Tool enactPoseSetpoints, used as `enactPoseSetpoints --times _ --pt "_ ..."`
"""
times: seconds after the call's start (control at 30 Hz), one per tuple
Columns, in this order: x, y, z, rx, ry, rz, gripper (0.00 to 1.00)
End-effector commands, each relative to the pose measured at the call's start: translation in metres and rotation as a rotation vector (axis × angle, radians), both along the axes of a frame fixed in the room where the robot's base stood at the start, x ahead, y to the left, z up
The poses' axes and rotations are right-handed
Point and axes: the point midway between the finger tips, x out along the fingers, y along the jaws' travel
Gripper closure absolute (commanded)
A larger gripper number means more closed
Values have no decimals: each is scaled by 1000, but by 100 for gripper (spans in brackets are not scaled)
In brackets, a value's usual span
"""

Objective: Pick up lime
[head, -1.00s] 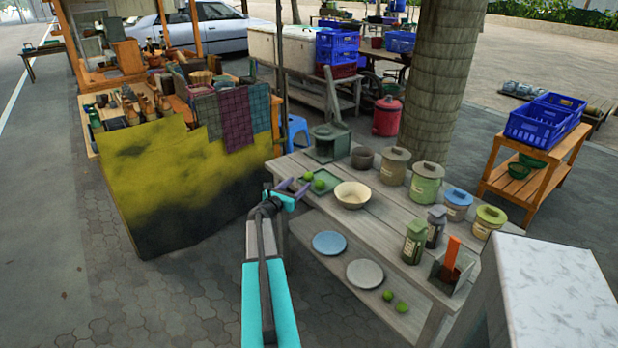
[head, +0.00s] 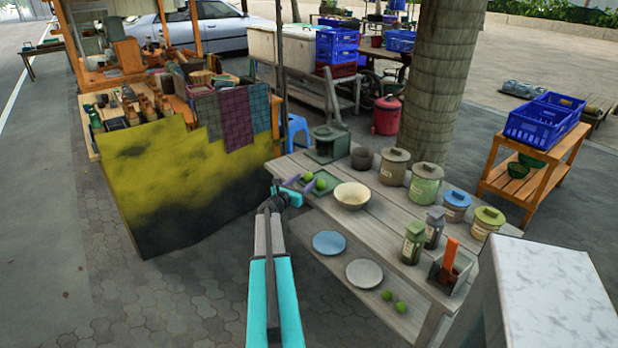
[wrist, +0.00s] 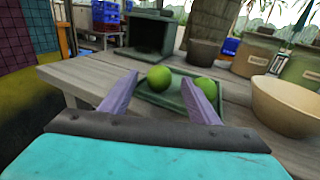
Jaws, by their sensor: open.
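Two green limes lie on a green square tray (wrist: 178,108) on the wooden table. In the wrist view one lime (wrist: 158,78) shows between my fingertips, a little beyond them, and the other lime (wrist: 205,85) is just right of the right finger's tip. The head view also shows the left lime (head: 308,176) and the right lime (head: 321,184). My gripper (wrist: 163,85) is open and empty at the table's left edge, close to the tray. Two more limes (head: 394,301) lie on the lower shelf.
A cream bowl (head: 352,196) stands right of the tray. A dark green box-like stand (head: 329,143) and a dark pot (head: 362,158) stand behind it. Several lidded jars (head: 425,182) line the table's far side. Two plates (head: 329,244) lie on the lower shelf.

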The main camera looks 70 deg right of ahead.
Motion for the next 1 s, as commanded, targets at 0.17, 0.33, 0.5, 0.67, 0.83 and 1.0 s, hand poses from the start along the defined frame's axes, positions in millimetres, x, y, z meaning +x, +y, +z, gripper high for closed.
enactPoseSetpoints --times 0.17,0.33,0.5,0.67,0.83,1.0 --pt "-2 -13 -1 0 1 0 44" --pt "-2 -14 -1 -1 1 0 44" --pt "-3 -14 -1 0 0 0 44" --pt "-3 -14 -1 0 0 0 44" --pt "-3 -14 -1 0 0 0 49" --pt "-3 -14 -1 0 0 0 78"
